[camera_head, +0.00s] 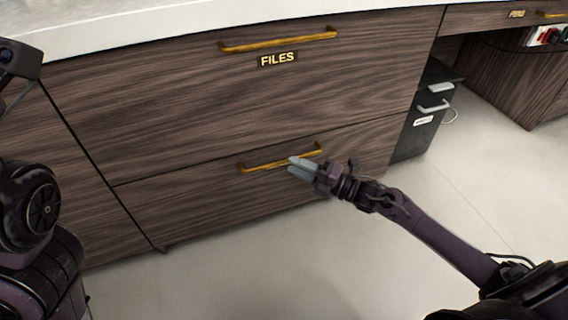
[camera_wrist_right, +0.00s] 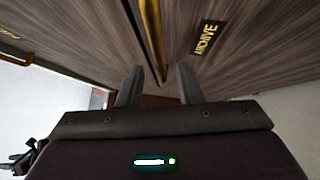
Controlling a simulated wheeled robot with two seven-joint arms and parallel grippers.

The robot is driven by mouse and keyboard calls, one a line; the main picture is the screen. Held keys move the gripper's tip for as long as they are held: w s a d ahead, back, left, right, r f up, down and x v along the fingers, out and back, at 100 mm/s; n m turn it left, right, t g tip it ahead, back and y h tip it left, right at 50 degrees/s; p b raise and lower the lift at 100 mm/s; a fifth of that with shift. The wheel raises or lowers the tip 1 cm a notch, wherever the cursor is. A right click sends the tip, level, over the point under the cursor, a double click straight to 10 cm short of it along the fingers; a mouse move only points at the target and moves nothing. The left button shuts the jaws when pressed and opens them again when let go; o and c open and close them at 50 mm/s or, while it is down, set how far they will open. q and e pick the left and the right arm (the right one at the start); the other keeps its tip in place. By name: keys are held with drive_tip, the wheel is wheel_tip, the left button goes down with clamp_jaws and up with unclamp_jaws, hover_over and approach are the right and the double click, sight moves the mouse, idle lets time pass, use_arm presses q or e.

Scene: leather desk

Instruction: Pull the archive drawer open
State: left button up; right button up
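The archive drawer (camera_head: 200,205) is the lower dark wood front in the head view, and it looks shut. Its brass bar handle (camera_head: 262,164) shows on it, and also in the right wrist view (camera_wrist_right: 150,30). The "ARCHIVE" label (camera_wrist_right: 207,38) shows in the wrist view; in the head view it is hidden. My right gripper (camera_head: 296,164) is at the right part of this handle. In the wrist view its two fingers (camera_wrist_right: 158,86) are apart, with the handle running between them; I see no clear contact. Only parts of my left arm show, without its gripper.
Above is the "FILES" drawer (camera_head: 240,85) with its own brass handle (camera_head: 278,40), under a white countertop (camera_head: 150,22). A dark box-shaped unit (camera_head: 425,120) stands right of the cabinet. The pale floor (camera_head: 240,265) in front is clear.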

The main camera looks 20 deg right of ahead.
sight(284, 161)
drive_tip(key=shift+b+x, duration=0.65)
drive_tip(key=shift+x, duration=1.55)
clamp_jaws()
